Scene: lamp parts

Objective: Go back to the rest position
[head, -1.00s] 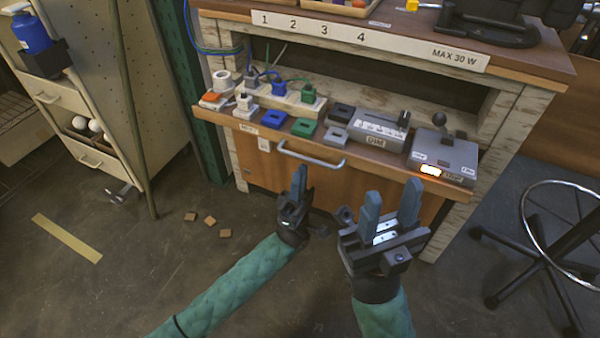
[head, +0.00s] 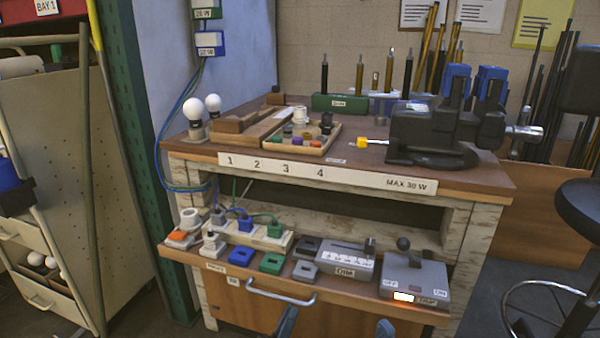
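Only blue-grey fingertips of my grippers show at the bottom edge of the head view. My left gripper (head: 287,321) is in front of the shelf's metal handle, low by the orange cabinet front. My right gripper (head: 384,328) barely shows, as one fingertip below the right part of the shelf. The rest of both grippers and both arms is out of frame. I cannot tell how far the fingers are apart or see anything held.
The workbench (head: 480,190) fills the middle, with its lower shelf (head: 190,262) of switches and coloured blocks nearest me. A black vise (head: 430,135) and a wooden parts tray (head: 325,148) sit on top. A cart (head: 60,180) is left, a stool (head: 580,210) right.

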